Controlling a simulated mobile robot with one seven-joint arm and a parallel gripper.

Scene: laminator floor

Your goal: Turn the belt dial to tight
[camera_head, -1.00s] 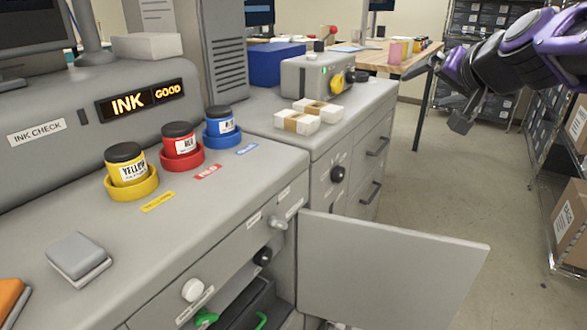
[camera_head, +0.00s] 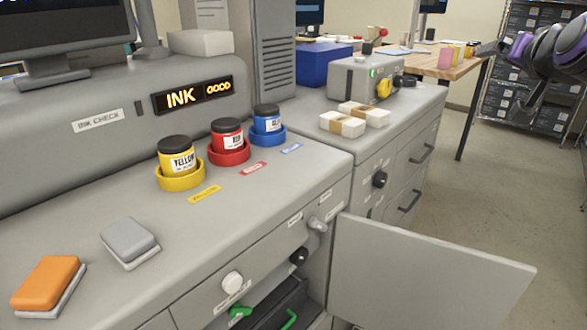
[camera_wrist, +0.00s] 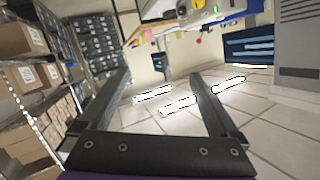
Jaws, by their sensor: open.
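Several knobs are in the head view, their labels too small to read, so I cannot tell which is the belt dial. A black knob (camera_head: 379,180) sits on the front of the further cabinet. A yellow knob (camera_head: 384,90) is on the grey box machine (camera_head: 350,82). A white knob (camera_head: 232,283), a second black knob (camera_head: 299,256) and a grey knob (camera_head: 317,224) are on the near machine's front. My gripper (camera_head: 507,82) is raised at the upper right, open and empty, well apart from every knob. The wrist view shows its spread fingers (camera_wrist: 158,82) with nothing between.
An open grey door (camera_head: 430,275) juts out below the near knobs. Yellow (camera_head: 177,156), red (camera_head: 227,136) and blue (camera_head: 267,119) ink jars stand in coloured rings on the counter. Shelves with boxes (camera_wrist: 32,85) flank the room. The floor (camera_head: 480,190) right of the cabinets looks clear.

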